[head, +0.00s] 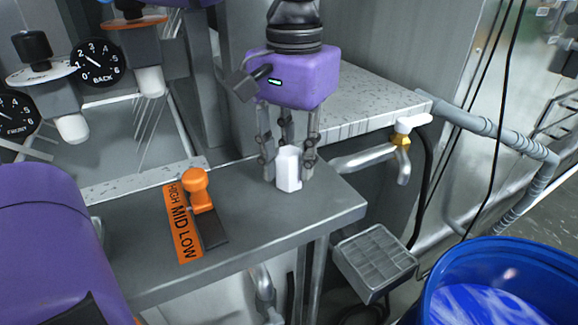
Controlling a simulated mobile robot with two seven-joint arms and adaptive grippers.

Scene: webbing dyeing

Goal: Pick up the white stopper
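The white stopper (288,172) is a small upright white block on the grey metal shelf, near its right end. My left gripper (287,172), with a purple body, comes down from above. Its metal fingers stand around the stopper, at its left and right sides and behind it. The fingers look apart, with a narrow gap at the left; I cannot tell whether the right finger touches. The stopper's base appears to rest on the shelf. My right gripper is not in view.
An orange-knobbed lever (198,190) with a HIGH MID LOW plate (183,225) stands left of the stopper. A tap (400,145) is to the right. A blue barrel (500,285) and a grey tray-like box (375,262) are lower right. Dials and white-tipped fittings are upper left.

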